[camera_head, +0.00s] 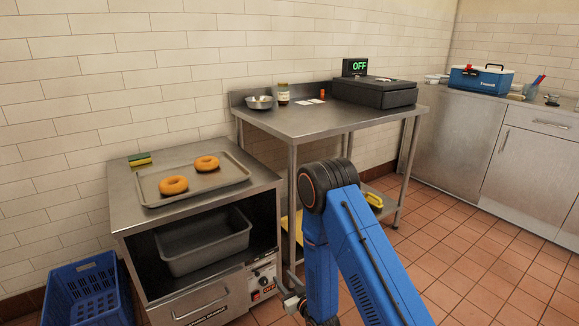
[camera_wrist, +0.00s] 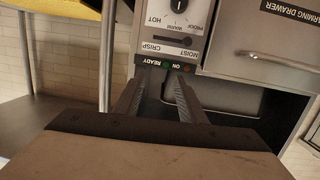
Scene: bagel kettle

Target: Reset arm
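My blue arm reaches down in front of the steel warming cabinet (camera_head: 133,231) in the head view. My gripper (camera_wrist: 158,82) shows in the wrist view with its two fingers apart and nothing between them, so it is open. Its fingers point toward the cabinet's control panel (camera_wrist: 178,35), which appears upside down with a knob, a slider and small lights. The panel also shows in the head view (camera_head: 263,279), just left of my gripper. I cannot tell how close the fingertips are to the panel.
Two bagels (camera_head: 173,185) (camera_head: 206,163) lie on a tray (camera_head: 150,200) on the cabinet, with a sponge (camera_head: 139,159) behind. A steel table (camera_head: 310,122) holds a bowl, jar and dark appliance (camera_head: 375,93). A blue crate (camera_head: 87,293) stands left. Open tiled floor lies right.

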